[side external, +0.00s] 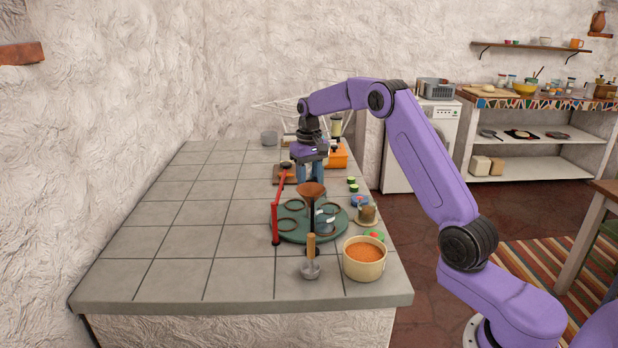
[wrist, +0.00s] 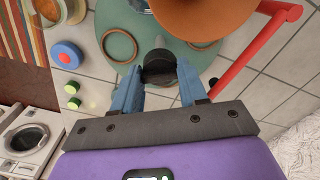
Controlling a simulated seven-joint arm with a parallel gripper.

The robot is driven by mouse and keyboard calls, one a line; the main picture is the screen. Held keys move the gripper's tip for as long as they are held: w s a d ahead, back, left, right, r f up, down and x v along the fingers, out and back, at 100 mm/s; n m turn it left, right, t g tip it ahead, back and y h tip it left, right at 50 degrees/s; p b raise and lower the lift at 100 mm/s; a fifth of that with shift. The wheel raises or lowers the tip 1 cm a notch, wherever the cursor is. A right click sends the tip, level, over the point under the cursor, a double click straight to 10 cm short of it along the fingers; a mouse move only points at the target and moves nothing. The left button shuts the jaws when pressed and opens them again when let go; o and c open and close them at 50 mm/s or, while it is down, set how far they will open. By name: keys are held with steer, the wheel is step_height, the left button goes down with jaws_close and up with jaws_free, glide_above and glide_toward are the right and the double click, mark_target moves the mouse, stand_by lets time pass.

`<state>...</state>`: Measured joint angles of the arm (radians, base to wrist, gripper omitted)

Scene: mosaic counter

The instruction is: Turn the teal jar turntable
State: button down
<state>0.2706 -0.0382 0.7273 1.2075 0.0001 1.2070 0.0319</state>
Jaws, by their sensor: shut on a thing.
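The teal turntable (side external: 292,232) is a round disc with several ring-shaped holders, near the right front of the tiled counter. It also shows at the top of the wrist view (wrist: 100,15). A brown funnel-shaped bowl (side external: 311,191) stands above it and fills the top of the wrist view (wrist: 205,15). My gripper (side external: 312,180) points down behind the bowl, which hides its fingertips in the side view. In the wrist view my blue fingers (wrist: 160,85) are shut on a dark round knob (wrist: 158,68) at the turntable's edge. No jar is clearly identifiable.
A red bar (side external: 276,210) stands left of the turntable, close to my finger in the wrist view (wrist: 255,50). The counter's left side is clear.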

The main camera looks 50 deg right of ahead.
steer(key=shift+m, duration=3)
steer(key=shift+r, duration=0.1)
steer(key=c, duration=0.6)
jaws_free()
step_height(320, 180, up, 17)
